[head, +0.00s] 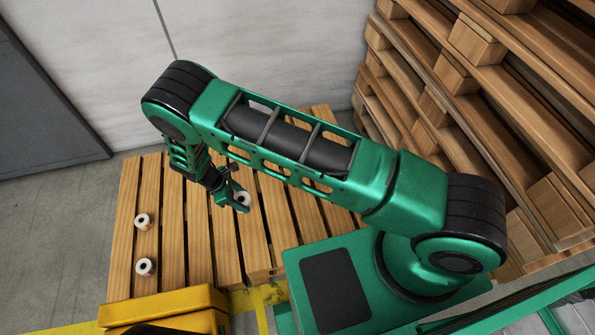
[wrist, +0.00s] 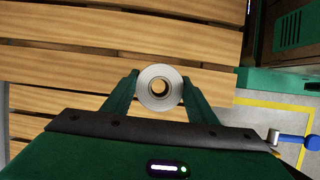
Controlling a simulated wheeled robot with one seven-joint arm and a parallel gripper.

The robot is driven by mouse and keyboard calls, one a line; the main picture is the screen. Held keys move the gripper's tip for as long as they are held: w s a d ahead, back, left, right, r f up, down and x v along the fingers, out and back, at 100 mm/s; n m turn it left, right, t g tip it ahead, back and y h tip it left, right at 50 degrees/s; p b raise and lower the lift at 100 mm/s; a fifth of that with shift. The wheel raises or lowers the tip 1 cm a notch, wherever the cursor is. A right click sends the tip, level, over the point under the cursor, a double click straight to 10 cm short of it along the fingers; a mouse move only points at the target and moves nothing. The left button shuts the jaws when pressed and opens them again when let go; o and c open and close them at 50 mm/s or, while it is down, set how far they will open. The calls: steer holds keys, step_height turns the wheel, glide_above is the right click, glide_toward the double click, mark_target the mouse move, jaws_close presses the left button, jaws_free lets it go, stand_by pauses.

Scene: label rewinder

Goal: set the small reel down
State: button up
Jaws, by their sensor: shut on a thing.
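The small reel (wrist: 146,88) is a white roll with a brown core ring and dark centre hole. In the wrist view it sits between the two fingers of my gripper (wrist: 158,92), which is shut on it. In the head view the held reel (head: 243,198) shows at the tips of my gripper (head: 233,197), over the wooden slatted pallet (head: 175,220). I cannot tell how high the reel is above the slats, or whether it touches them.
Two similar reels stand on the pallet's left part, one farther (head: 143,221) and one nearer (head: 146,267). A tall stack of pallets (head: 480,90) rises at the right. A yellow block (head: 165,306) lies at the near edge. Slats between the reels and my gripper are clear.

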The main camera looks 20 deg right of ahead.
steer(key=shift+d, duration=0.1)
steer(key=s+d+f, duration=0.2)
steer(key=d, duration=0.1)
steer(key=s+d+f, duration=0.2)
steer(key=d, duration=0.1)
steer(key=s+d+f, duration=0.2)
steer(key=d+f, duration=0.1)
steer(key=shift+s+d, duration=0.1)
steer(key=shift+d, duration=0.25)
steer(key=shift+f, duration=2.05)
steer(key=o, duration=1.2)
steer(key=shift+o, duration=0.2)
steer(key=v, duration=1.2)
steer(key=shift+r, duration=0.1)
